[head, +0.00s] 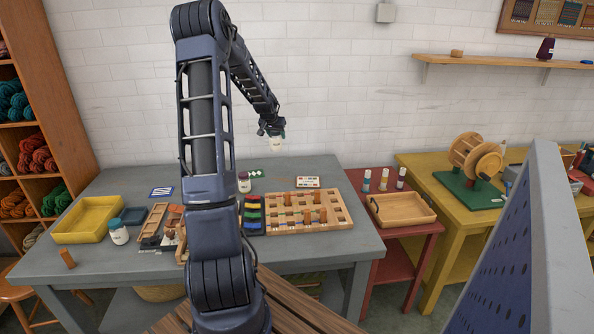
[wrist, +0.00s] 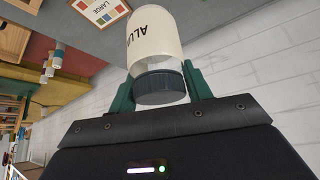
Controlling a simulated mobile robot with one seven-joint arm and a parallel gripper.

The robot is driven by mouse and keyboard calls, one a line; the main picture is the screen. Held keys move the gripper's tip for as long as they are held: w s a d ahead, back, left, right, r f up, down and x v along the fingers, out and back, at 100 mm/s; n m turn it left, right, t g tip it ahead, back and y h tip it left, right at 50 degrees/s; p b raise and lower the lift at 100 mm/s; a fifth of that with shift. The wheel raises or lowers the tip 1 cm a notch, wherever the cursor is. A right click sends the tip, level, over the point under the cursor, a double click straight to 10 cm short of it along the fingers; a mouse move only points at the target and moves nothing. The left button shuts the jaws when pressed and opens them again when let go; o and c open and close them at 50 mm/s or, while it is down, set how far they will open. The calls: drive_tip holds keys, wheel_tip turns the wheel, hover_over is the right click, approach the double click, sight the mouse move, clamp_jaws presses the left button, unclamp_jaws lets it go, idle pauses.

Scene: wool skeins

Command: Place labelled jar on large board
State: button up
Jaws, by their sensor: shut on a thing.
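My gripper (head: 271,130) points down, high above the back of the grey table, and is shut on a labelled jar. The jar (head: 277,145) is cream-white; in the wrist view (wrist: 155,38) its label shows "ALU" and its dark lid (wrist: 160,87) sits between my green fingers (wrist: 160,85). The jar hangs apart from the table. The large wooden board (head: 344,222), a grid of square cells with several brown pegs, lies on the table, lower and to the right of the jar.
Two other jars, one at left (head: 119,232) and one behind my arm (head: 244,183), stand on the table. A yellow tray (head: 62,238), wooden tray (head: 148,236) and coloured block rack (head: 254,228) lie around. Bottles (head: 383,180) and a wooden tray (head: 432,217) occupy the red table.

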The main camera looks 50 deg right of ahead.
drive_tip(key=s+d+m, duration=0.1)
drive_tip(key=s+d, duration=0.9)
drive_tip(key=d, duration=0.2)
drive_tip(key=shift+g, duration=0.3)
drive_tip(key=f, duration=1.9)
drive_tip(key=shift+s+d+f, duration=0.15)
drive_tip(key=shift+d, duration=0.05)
drive_tip(key=shift+f, duration=0.1)
drive_tip(key=o, duration=1.1)
